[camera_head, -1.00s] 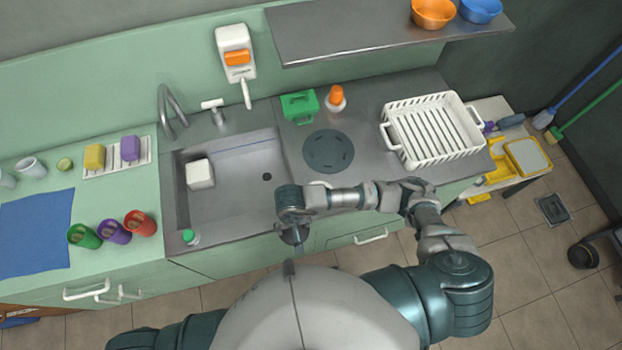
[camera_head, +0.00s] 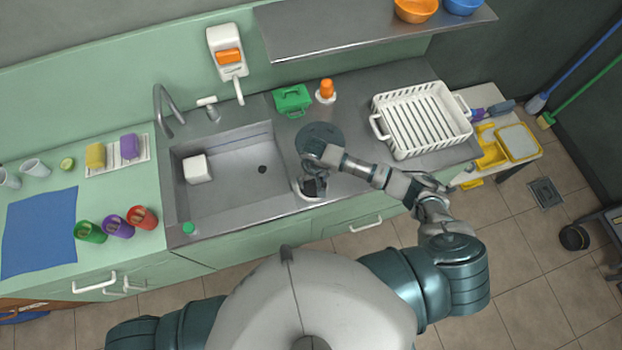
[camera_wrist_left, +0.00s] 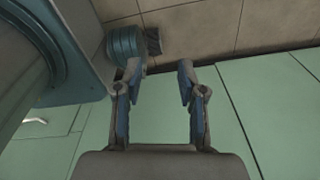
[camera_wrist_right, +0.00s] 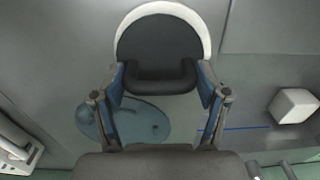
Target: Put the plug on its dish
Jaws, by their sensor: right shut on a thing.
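The black plug (camera_wrist_right: 160,62) is between the fingers of my right gripper (camera_wrist_right: 163,82) in the right wrist view. A white round dish (camera_wrist_right: 180,8) shows as a rim behind it; the plug hides most of it. In the head view my right gripper (camera_head: 312,187) is over the dish (camera_head: 308,197) at the front of the counter, just right of the sink. I cannot tell whether the plug touches the dish. My left gripper (camera_wrist_left: 158,85) is open and empty in the left wrist view, in front of the cabinet fronts and floor. It is hidden in the head view.
The steel sink (camera_head: 235,190) holds a white block (camera_head: 197,168). A dark round disc (camera_head: 320,137) lies on the counter behind my right gripper. A white rack (camera_head: 423,120) stands to the right, a green caddy (camera_head: 292,100) behind. Several cups and a blue cloth (camera_head: 40,230) are left.

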